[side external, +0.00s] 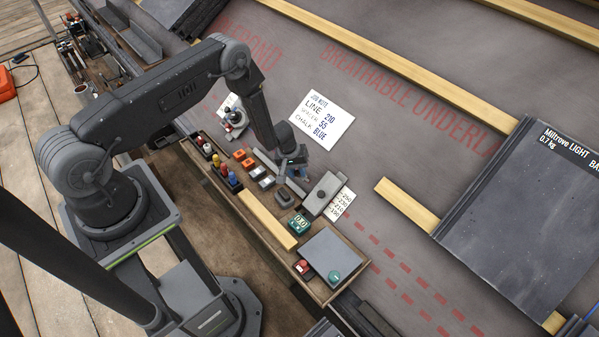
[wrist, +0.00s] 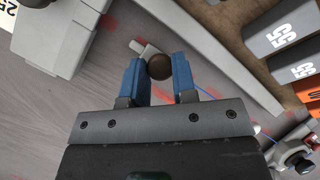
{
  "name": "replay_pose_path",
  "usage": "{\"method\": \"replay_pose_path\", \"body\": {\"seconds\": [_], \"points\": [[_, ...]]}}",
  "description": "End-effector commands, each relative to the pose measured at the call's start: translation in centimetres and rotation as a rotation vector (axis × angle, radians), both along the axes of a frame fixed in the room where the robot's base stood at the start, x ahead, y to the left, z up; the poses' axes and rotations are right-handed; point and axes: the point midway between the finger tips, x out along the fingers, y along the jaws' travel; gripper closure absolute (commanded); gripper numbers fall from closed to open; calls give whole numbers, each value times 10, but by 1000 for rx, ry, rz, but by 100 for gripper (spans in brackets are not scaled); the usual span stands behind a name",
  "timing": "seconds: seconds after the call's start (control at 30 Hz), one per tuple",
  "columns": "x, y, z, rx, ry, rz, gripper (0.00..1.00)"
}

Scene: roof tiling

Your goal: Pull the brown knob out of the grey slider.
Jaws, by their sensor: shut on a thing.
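The brown knob (wrist: 159,67) sits between the blue fingertips of my gripper (wrist: 161,82) in the wrist view, with a finger against it on each side. A small light-grey piece (wrist: 143,48), which looks like the grey slider, shows just beyond the knob. Whether the knob's stem is still inside it is hidden. In the side external view my gripper (side external: 292,172) points down beside a grey box (side external: 331,184), and the knob cannot be made out there.
The grey box stands close on the left in the wrist view (wrist: 62,38). A number card (side external: 342,203) lies beside it. A wooden tray holds a yellow bar (side external: 267,219), a green-faced device (side external: 299,223) and several labelled blocks. A note card (side external: 322,115) lies on the underlay behind.

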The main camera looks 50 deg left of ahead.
Motion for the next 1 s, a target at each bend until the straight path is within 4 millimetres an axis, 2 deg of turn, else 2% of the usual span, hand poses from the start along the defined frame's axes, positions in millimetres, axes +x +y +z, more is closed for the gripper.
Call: {"method": "replay_pose_path", "body": {"seconds": [0.03, 0.07, 0.17, 0.43, 0.57, 1.0], "points": [[0, 0, 0, 1, 0, 0, 100], [0, 0, 0, 1, 0, 0, 72], [0, 0, 0, 1, -1, -1, 63], [0, 0, 2, 1, -1, -1, 63], [-1, 2, 14, 1, -2, 0, 63], [-16, 18, 101, 1, -3, 1, 63]]}}
